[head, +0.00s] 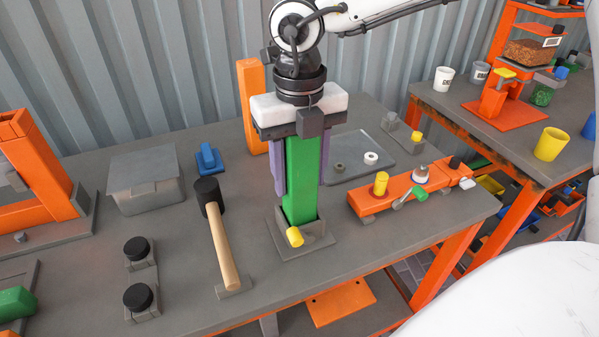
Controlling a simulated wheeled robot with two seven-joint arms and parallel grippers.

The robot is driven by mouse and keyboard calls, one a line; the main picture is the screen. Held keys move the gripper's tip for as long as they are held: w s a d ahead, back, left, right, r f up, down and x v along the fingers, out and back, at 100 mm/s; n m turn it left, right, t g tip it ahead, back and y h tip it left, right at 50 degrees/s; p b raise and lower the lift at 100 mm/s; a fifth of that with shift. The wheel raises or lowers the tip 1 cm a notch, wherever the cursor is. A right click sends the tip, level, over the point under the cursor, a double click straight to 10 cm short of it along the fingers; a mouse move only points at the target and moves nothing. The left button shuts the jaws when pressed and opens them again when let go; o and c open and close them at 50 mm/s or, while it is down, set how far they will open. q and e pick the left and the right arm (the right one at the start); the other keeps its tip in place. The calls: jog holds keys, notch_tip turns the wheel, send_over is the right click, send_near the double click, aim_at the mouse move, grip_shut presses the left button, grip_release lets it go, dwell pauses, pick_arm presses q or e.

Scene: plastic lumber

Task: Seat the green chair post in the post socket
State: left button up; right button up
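The green chair post (303,175) stands upright on the workbench, with its lower end between the walls of the grey post socket (322,238). I cannot tell whether its foot rests on the socket's floor. A yellow knob (294,236) sits at the front of the socket, just below the post. My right gripper (301,170) comes from above, with one purple finger along each side of the post, and appears shut on it. Its white body and a dark block hide the post's top. My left gripper is not in view.
A mallet (223,240) lies left of the socket. An orange rail with a yellow peg (380,183) lies to the right. A lidded grey box (145,180) and an orange post (251,100) stand behind. Two black-capped pieces (138,297) sit front left. The bench's front edge is close.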

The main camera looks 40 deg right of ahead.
jog(key=shift+o, duration=1.1)
jog(key=shift+r, duration=0.2)
notch_tip(320, 180, up, 12)
